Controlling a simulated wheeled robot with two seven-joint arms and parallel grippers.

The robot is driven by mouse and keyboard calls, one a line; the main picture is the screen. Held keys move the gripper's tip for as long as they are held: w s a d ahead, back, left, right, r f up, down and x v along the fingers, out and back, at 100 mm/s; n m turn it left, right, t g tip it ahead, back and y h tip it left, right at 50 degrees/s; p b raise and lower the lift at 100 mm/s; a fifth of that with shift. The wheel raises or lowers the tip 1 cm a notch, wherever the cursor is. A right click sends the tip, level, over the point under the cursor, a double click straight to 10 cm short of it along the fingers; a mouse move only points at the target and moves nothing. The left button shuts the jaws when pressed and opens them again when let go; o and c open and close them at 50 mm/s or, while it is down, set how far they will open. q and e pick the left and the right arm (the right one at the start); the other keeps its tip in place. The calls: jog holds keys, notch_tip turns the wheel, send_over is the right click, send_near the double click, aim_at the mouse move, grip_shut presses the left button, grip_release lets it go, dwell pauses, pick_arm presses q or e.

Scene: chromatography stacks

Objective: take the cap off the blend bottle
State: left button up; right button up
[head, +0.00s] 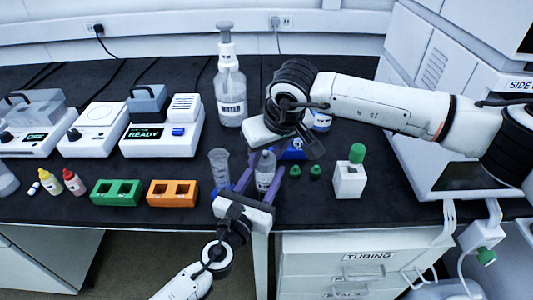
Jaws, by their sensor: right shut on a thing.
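A small clear bottle (265,171) with a pale label, seemingly the blend bottle, stands upright near the table's front edge; its label is too small to read. My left gripper (262,173) reaches in from the front, with purple fingers on either side of the bottle. Whether they press on it cannot be seen. My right gripper (270,152) comes down from above, just over the bottle's top. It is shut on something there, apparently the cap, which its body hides.
A water bottle (230,94) stands behind. A graduated cylinder (219,167) is close on the left, and an orange rack (158,193) is beyond it. Green caps (315,172) and a white block (349,184) with a green-topped item are on the right. Instruments fill the left back.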

aim_at(266, 154)
jog(key=shift+r, duration=0.2)
dwell(0.6)
jog(key=shift+r, duration=1)
jog(key=shift+r, duration=2)
pick_arm(q)
jog(key=o, duration=1.6)
jog(key=shift+s, duration=0.1)
